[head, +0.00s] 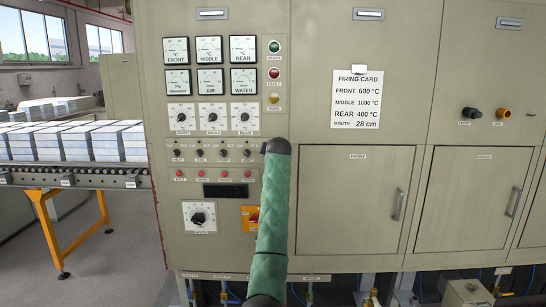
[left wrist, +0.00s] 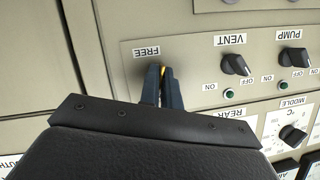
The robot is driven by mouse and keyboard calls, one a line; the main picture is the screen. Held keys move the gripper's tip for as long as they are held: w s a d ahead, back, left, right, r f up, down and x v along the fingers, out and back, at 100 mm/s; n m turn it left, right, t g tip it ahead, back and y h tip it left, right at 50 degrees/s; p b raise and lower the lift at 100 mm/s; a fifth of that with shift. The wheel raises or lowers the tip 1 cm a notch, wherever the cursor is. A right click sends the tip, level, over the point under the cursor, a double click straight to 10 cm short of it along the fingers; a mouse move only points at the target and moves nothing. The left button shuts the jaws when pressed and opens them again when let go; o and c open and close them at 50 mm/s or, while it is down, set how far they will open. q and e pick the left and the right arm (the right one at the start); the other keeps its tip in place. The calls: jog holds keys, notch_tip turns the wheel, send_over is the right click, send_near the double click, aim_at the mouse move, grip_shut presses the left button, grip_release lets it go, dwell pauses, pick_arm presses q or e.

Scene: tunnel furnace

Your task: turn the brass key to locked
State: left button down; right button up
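The brass key (left wrist: 163,70) shows in the left wrist view only as a small yellow sliver at my left fingertips, under the FREE label, which appears upside down. My left gripper (left wrist: 160,72) has its two dark fingers close together around that sliver, pointing at the panel. The rest of the key, its keyhole and its angle are hidden by the fingers. In the head view my green-sleeved arm rises to the knob row and covers the key; the gripper there is mostly hidden behind its black end. My right gripper is in neither view.
Beside the key are the VENT knob (left wrist: 235,64) and the PUMP knob (left wrist: 292,57). Above the row in the head view are round setting dials (head: 212,117); below are red buttons (head: 201,174) and a red-and-yellow switch (head: 251,216). A closed FRONT door (head: 350,200) lies right.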

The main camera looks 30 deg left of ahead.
pick_arm(q)
jog(key=shift+f+n+t+h, duration=0.15)
jog(key=shift+n+t+h, duration=0.15)
jog(key=shift+n+h, duration=0.65)
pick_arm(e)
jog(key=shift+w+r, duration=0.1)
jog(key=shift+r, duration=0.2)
pick_arm(q)
jog(key=shift+n, duration=0.35)
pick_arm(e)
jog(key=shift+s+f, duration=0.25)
